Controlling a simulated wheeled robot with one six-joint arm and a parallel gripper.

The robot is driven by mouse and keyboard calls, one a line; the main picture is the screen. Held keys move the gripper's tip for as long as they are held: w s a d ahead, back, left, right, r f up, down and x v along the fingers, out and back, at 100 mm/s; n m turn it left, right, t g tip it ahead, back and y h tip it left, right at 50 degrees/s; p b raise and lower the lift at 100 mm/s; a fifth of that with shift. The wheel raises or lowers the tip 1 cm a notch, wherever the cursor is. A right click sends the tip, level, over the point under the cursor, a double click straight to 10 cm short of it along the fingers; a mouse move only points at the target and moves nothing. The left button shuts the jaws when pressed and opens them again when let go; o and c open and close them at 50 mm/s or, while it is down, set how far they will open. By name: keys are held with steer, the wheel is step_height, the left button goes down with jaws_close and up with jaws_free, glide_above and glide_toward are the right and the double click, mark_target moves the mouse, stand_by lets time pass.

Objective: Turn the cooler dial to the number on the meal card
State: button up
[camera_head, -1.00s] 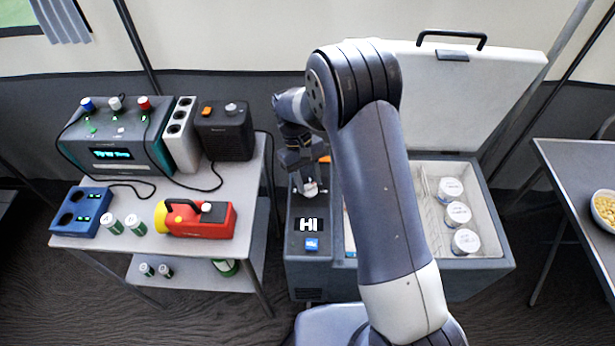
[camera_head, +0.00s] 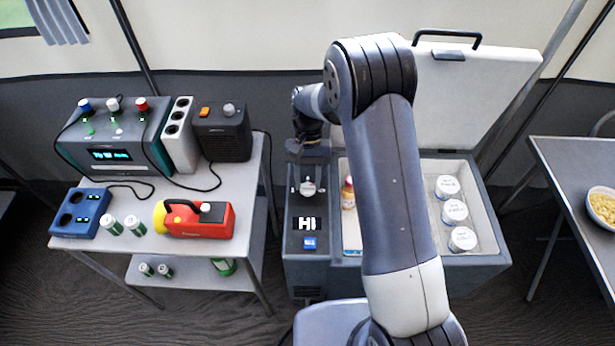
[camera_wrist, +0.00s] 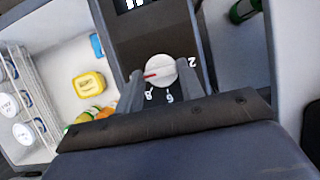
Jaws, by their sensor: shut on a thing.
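The cooler dial (camera_head: 308,188) is a round white knob on the dark control panel at the cooler's left side. In the wrist view the dial (camera_wrist: 162,70) has a red mark pointing left. The digits 8, 6 and 2 show around it; any number beside the mark is hidden by a finger. My gripper (camera_wrist: 167,82) has one finger on each side of the dial and is shut on it. The panel display (camera_head: 307,223) reads "HI", above a blue button (camera_head: 310,243). I cannot make out a meal card.
The open cooler (camera_head: 485,268) holds several white-lidded tubs and a red-capped bottle (camera_head: 348,193); its lid (camera_head: 480,100) stands raised behind. A cart (camera_head: 165,258) with a red-yellow lamp (camera_head: 200,222) stands left. A table (camera_head: 575,165) with a bowl (camera_head: 603,206) stands right.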

stand_by(0.4)
steer(key=o, duration=1)
steer(key=v, duration=1)
steer(key=shift+w+r, duration=0.15)
steer(key=shift+r, duration=0.25)
steer(key=shift+f, duration=0.1)
steer(key=x, duration=1.1)
steer(key=shift+w, duration=0.1)
